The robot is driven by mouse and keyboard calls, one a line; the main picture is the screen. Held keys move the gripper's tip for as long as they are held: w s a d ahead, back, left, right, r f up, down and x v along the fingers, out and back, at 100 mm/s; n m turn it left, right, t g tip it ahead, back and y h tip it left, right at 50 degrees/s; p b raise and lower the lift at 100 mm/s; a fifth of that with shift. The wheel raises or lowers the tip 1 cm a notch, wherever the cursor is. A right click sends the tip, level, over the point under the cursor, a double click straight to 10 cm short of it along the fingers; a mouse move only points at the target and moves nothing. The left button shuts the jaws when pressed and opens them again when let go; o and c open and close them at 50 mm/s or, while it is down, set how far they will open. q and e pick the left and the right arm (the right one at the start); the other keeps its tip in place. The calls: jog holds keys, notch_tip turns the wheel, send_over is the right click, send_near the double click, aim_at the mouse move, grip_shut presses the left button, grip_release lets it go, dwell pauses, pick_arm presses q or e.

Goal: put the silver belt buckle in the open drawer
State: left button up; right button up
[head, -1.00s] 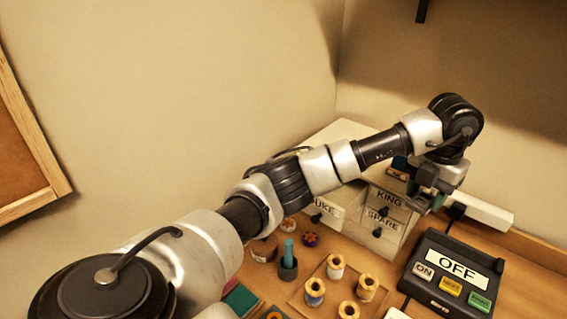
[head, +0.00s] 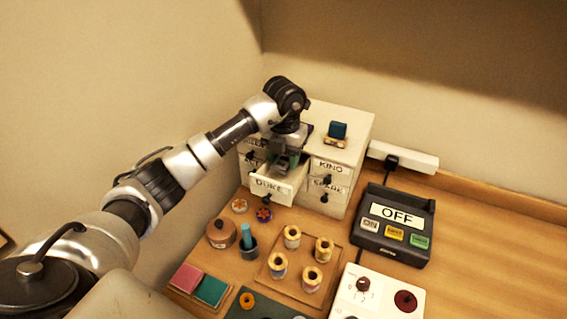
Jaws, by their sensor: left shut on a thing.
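The open drawer (head: 285,192), labelled DUKE, is pulled out from the low left of the cream drawer cabinet. My left gripper (head: 281,166) points down over this drawer, shut on a small grey thing that I take to be the silver belt buckle. The fingers hide most of the buckle, so its outline is unclear. I cannot tell whether it touches the drawer floor. My right gripper is not in view.
The cabinet (head: 356,150) has shut drawers marked KING and SPARE, and a teal block (head: 337,130) on top. In front are a spool tray (head: 262,273), a brown pot (head: 221,233) and a teal peg (head: 246,236). An OFF switch box (head: 398,225) stands right.

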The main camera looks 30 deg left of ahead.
aim_at(285, 159)
pick_arm(q)
notch_tip(285, 159, down, 3)
jog(key=shift+d+f+p, duration=0.1)
jog(key=shift+p, duration=0.75)
jog(key=shift+f, duration=0.45)
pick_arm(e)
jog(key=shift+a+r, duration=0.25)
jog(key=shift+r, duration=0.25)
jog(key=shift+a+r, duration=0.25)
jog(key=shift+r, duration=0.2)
pick_arm(q)
jog(key=shift+f, duration=0.1)
jog(key=o, duration=0.6)
jog(key=shift+o, duration=0.6)
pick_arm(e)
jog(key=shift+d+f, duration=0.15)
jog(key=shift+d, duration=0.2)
